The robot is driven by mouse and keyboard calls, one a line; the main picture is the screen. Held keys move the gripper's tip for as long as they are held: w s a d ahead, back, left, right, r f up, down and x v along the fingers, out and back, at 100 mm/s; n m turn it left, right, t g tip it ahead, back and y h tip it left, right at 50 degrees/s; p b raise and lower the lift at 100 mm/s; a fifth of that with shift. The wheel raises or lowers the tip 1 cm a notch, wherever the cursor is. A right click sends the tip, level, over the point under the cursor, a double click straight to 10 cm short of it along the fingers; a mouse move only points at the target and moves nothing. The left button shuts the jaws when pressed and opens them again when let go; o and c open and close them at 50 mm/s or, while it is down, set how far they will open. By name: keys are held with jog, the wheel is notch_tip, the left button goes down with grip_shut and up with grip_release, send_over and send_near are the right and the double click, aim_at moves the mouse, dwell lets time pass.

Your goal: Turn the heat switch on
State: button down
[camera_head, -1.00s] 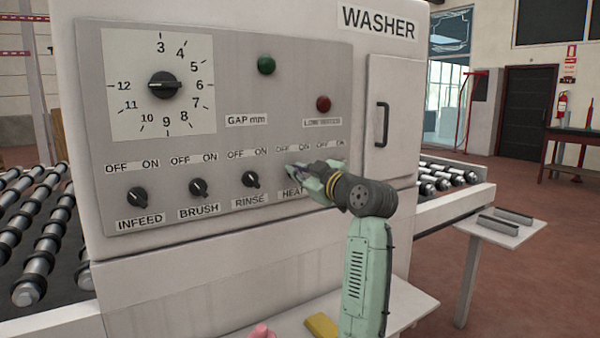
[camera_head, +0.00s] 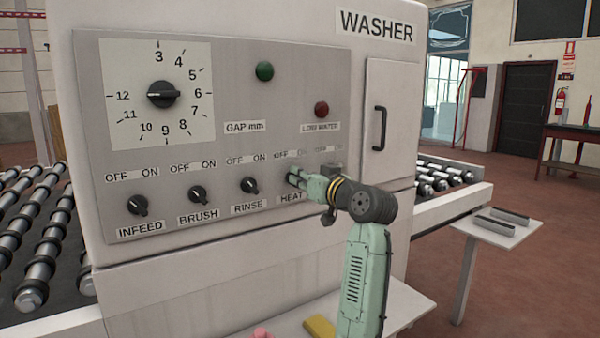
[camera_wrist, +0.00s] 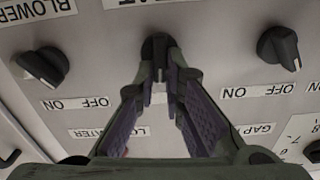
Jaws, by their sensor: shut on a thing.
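The heat switch is a small black knob on the washer's grey panel, above the HEAT label (camera_head: 291,198). It shows in the wrist view as a black knob (camera_wrist: 157,48) at the top middle. My gripper (camera_head: 295,180) is at this knob in the head view and covers most of it. In the wrist view my gripper (camera_wrist: 160,88) has its two fingers closed in on either side of the knob's ridge. The OFF and ON marks of the heat switch are partly hidden by my gripper, so its setting is hard to read.
The rinse knob (camera_head: 249,185) is left of the heat switch, with the brush (camera_head: 198,188) and infeed (camera_head: 138,205) knobs further left. The blower knob (camera_wrist: 42,66) is close by in the wrist view. A door handle (camera_head: 381,128) juts out at the right.

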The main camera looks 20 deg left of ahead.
jog(key=m, duration=0.2)
jog(key=m+p, duration=0.1)
jog(key=m, duration=0.1)
jog(key=m+p, duration=0.1)
jog(key=shift+w+d+f+m, duration=0.15)
jog(key=shift+w+d+m, duration=0.1)
jog(key=shift+m, duration=0.15)
dwell(0.4)
jog(key=c, duration=1.7)
grip_release()
jog(key=v, duration=1.2)
jog(key=shift+a, duration=0.1)
